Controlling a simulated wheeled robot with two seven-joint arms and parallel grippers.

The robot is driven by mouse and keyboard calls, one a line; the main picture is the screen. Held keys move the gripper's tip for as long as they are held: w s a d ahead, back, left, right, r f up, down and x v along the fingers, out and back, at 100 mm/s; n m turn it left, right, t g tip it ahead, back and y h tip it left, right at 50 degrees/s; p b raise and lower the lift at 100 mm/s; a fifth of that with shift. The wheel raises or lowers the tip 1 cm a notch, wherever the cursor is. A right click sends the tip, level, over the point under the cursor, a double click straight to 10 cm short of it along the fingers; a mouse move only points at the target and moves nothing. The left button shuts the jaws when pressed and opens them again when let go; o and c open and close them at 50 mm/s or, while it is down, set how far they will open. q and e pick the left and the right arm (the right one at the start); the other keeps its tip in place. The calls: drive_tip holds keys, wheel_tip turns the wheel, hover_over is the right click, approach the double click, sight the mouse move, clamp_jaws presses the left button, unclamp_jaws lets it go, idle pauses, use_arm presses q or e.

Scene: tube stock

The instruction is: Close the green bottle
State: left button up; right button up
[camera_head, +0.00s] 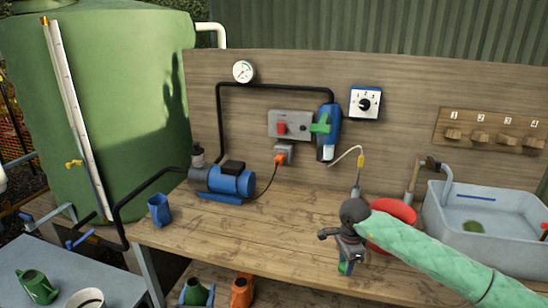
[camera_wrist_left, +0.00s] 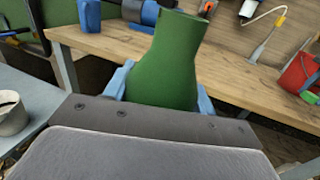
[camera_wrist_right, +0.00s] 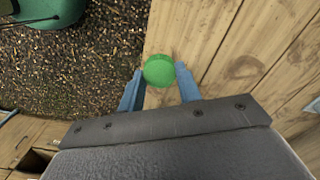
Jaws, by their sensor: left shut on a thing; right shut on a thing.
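The green bottle (camera_wrist_left: 165,70) fills the middle of the left wrist view, roughly upright, with no cap visible on its neck. My left gripper (camera_wrist_left: 160,92) is shut on its body, with blue fingers at both sides. In the head view the bottle (camera_head: 196,292) shows at the bottom edge, in front of the workbench, with the left gripper (camera_head: 197,298) around it. My right gripper (camera_wrist_right: 160,88) is shut on a round green cap (camera_wrist_right: 158,71). In the head view the right gripper (camera_head: 346,266) points down over the bench's front edge, right of the bottle and apart from it.
The wooden workbench (camera_head: 270,222) carries a blue pump (camera_head: 228,180), a blue cup (camera_head: 158,210), a red bucket (camera_head: 398,212) and a grey sink (camera_head: 500,220). An orange bottle (camera_head: 242,290) shows below the bench top. A green watering can (camera_head: 36,287) stands on the grey table (camera_head: 120,285).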

drive_tip(key=s+a+n, duration=0.1)
drive_tip(key=s+n, duration=1)
drive_tip(key=n, duration=0.4)
drive_tip(key=shift+a+n, duration=0.25)
drive_tip(key=shift+n, duration=0.15)
use_arm(q)
drive_tip(key=w+d+r+m+g+h, duration=0.1)
drive_tip(key=w+d+m+g+h, duration=0.1)
drive_tip(key=w+d+m+h, duration=0.2)
drive_tip(key=w+d+m+g+h, duration=0.2)
drive_tip(key=w+d+m+h, duration=0.2)
drive_tip(key=d+h, duration=0.3)
drive_tip(key=w+d, duration=0.1)
drive_tip(key=d, duration=0.3)
drive_tip(key=shift+w+r+h, duration=0.3)
drive_tip(key=shift+w+r, duration=0.05)
drive_tip(key=shift+w, duration=0.05)
drive_tip(key=shift+d, duration=0.1)
use_arm(e)
drive_tip(key=shift+r, duration=0.1)
